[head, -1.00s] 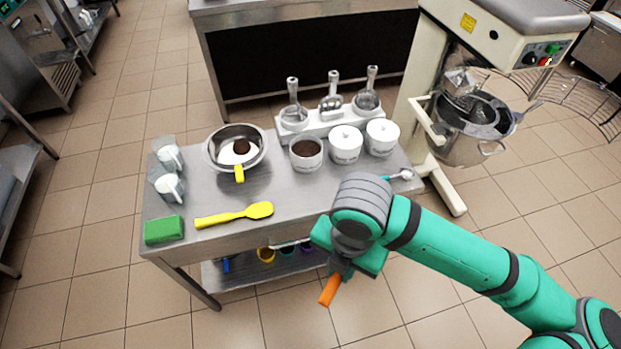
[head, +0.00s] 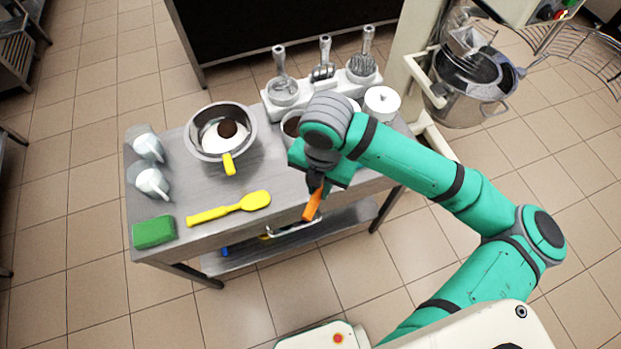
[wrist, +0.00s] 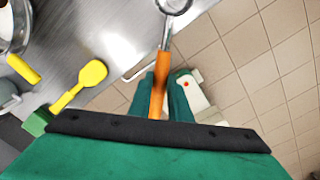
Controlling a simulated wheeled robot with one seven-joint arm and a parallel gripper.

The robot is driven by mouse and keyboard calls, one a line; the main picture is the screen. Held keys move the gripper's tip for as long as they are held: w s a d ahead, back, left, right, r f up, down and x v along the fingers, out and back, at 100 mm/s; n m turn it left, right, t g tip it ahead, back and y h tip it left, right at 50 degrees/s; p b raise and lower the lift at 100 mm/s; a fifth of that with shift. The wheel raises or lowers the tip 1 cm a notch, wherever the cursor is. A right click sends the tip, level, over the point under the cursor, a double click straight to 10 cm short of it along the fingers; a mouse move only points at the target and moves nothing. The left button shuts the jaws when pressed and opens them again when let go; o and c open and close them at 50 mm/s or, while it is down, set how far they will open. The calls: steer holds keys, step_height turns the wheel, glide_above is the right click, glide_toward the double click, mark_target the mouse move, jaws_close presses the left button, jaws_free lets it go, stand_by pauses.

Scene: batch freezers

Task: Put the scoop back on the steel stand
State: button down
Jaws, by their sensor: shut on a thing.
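The scoop has an orange handle (head: 313,204) and a round metal head (wrist: 174,6), which is cut off at the top of the wrist view. My gripper (head: 316,183) is shut on the handle, and the handle also shows between the fingers in the wrist view (wrist: 158,85). In the head view the scoop is at the front edge of the steel table (head: 232,188); its metal head is hidden there. I cannot make out a separate steel stand. A white holder (head: 312,103) with three metal-handled utensils stands at the back of the table.
A steel bowl (head: 197,135), white jugs (head: 151,182), a green sponge (head: 154,232) and a yellow spatula (head: 230,208) occupy the table's left. My arm partly hides other pots. A mixer bowl (head: 470,90) is beyond the table's right end.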

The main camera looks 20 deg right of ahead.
steer(key=w+f, duration=0.6)
steer(key=shift+w+d+f, duration=0.1)
steer(key=shift+w+f, duration=0.35)
steer(key=shift+f, duration=1.5)
steer(key=c, duration=1.6)
jaws_free()
steer(key=shift+f, duration=0.1)
steer(key=shift+c, duration=0.2)
step_height(320, 180, up, 12)
steer(key=shift+d, duration=0.15)
